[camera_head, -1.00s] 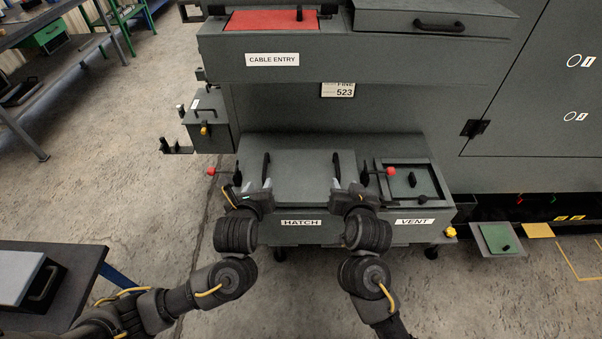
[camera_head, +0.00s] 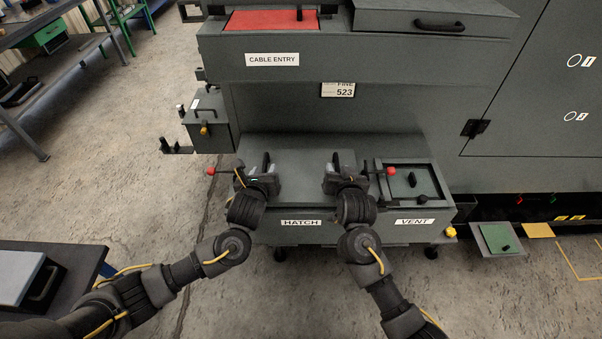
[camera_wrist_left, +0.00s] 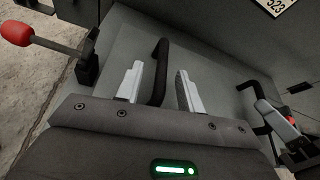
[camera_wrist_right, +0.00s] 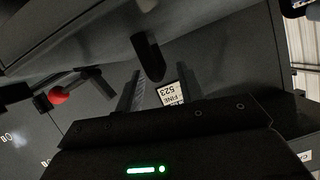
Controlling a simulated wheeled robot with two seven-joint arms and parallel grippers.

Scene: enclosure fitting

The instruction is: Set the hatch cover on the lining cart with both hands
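The hatch cover (camera_head: 301,165) is a flat grey panel lying over the opening labelled HATCH, with a black bar handle near each side. My left gripper (camera_head: 264,172) is open at the left handle (camera_wrist_left: 160,68); in the left wrist view its pale fingers stand on either side of that handle. My right gripper (camera_head: 335,172) is open at the right handle (camera_wrist_right: 147,58); in the right wrist view the handle shows between and beyond the fingertips. I cannot tell whether either gripper touches. Which thing is the lining cart is unclear; a dark-topped stand (camera_head: 88,262) is at lower left.
Red-knobbed levers flank the cover, left (camera_head: 211,171) and right (camera_head: 391,171). A VENT panel (camera_head: 412,182) adjoins on the right. A grey box (camera_head: 207,125) juts out at left. A pale panel with a dark handle (camera_head: 42,283) lies on the stand. Floor between is clear.

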